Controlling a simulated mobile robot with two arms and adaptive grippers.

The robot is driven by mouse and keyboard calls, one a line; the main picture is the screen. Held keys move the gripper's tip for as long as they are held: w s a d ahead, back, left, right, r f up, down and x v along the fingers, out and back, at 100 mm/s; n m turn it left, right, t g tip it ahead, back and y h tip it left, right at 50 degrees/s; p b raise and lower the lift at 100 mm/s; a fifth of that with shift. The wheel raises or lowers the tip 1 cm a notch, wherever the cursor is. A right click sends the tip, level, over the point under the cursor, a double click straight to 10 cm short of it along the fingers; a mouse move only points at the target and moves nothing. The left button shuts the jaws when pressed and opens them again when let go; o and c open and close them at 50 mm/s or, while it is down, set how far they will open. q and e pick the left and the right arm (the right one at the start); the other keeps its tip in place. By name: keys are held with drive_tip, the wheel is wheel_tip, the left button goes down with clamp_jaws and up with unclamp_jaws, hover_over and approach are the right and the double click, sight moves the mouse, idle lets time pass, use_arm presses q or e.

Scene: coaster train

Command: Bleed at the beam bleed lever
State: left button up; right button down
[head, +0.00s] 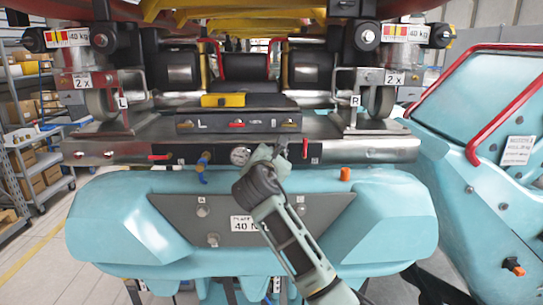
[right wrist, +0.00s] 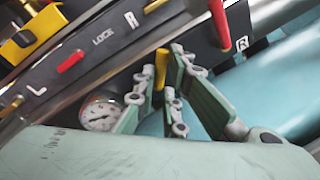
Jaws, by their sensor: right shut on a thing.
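A small yellow lever (right wrist: 161,68) stands between the fingers of my right gripper (right wrist: 160,82) in the right wrist view. The gripper is shut on it. No readable label in view confirms that it is the beam bleed lever. In the head view my right gripper (head: 276,152) reaches up to the dark front strip of the metal beam (head: 350,151), just right of the round gauge (head: 240,155), and hides the yellow lever. The gauge also shows in the right wrist view (right wrist: 98,114). My left gripper is not in view.
A red lever (head: 305,147) marked R stands just right of the gripper; it also shows in the right wrist view (right wrist: 218,22). A blue valve (head: 202,165) and another red lever (head: 160,157) sit left of the gauge. A control panel (head: 238,119) is above.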

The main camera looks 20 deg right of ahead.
drive_tip(key=m, duration=0.3)
drive_tip(key=m+y, duration=0.1)
drive_tip(key=m, duration=0.1)
drive_tip(key=shift+s+d+f, duration=0.1)
drive_tip(key=shift+d+f, duration=0.05)
drive_tip(key=shift+d, duration=0.2)
drive_tip(key=shift+d+f+m+y, duration=0.1)
drive_tip(key=shift+m+y, duration=0.15)
drive_tip(key=shift+m, duration=0.45)
drive_tip(key=shift+f+m+y, duration=0.15)
drive_tip(key=shift+m+y, duration=0.15)
drive_tip(key=shift+m, duration=0.4)
drive_tip(key=shift+d+f+m+y, duration=0.1)
drive_tip(key=shift+m+y, duration=0.15)
drive_tip(key=shift+m, duration=0.45)
drive_tip(key=c, duration=1.8)
unclamp_jaws()
drive_tip(key=shift+s, duration=0.1)
drive_tip(key=v, duration=1.2)
drive_tip(key=shift+f, duration=0.1)
